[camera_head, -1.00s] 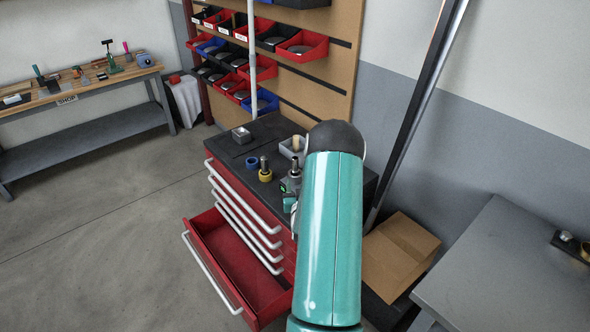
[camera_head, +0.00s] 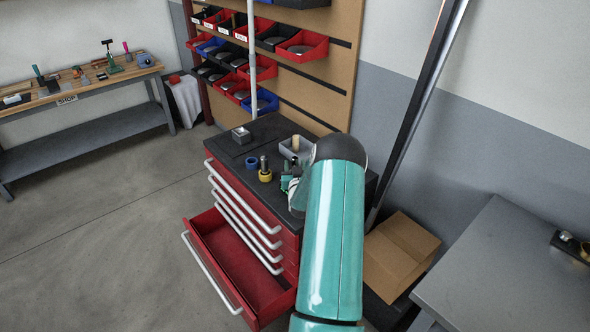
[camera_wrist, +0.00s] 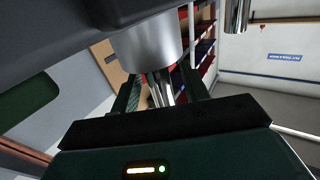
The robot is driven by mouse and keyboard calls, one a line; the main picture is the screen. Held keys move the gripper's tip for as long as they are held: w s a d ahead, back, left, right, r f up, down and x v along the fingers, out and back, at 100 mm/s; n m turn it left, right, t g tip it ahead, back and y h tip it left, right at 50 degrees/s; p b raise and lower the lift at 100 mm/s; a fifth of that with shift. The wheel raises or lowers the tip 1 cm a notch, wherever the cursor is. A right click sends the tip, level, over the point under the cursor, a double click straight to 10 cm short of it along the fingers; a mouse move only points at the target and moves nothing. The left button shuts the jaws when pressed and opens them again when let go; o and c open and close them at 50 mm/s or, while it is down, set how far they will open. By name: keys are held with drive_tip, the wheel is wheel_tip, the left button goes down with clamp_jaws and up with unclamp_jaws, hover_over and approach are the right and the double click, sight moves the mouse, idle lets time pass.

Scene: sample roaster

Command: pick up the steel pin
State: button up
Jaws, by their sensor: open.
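In the wrist view, which looks upside down, a shiny narrow metal pin (camera_wrist: 160,91) projects from a wide grey metal collar (camera_wrist: 150,45). I take this to be the steel pin. My gripper (camera_wrist: 163,98) is open, with one dark finger on each side of the pin; whether they touch it is unclear. In the head view my gripper (camera_head: 289,184) is at the cabinet top, and my arm and gripper largely hide this pin and collar. A second shiny cylinder (camera_wrist: 237,14) shows in the wrist view, apart from the gripper.
The red cabinet (camera_head: 248,200) has a dark top and an open bottom drawer (camera_head: 222,240). On it are a blue ring (camera_head: 252,162), a dark pin in a yellow base (camera_head: 265,176), a small metal box (camera_head: 241,135) and a grey tray (camera_head: 287,149). A pole (camera_head: 252,60) stands behind.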

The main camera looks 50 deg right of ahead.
clamp_jaws()
drive_tip(key=shift+r, duration=0.1)
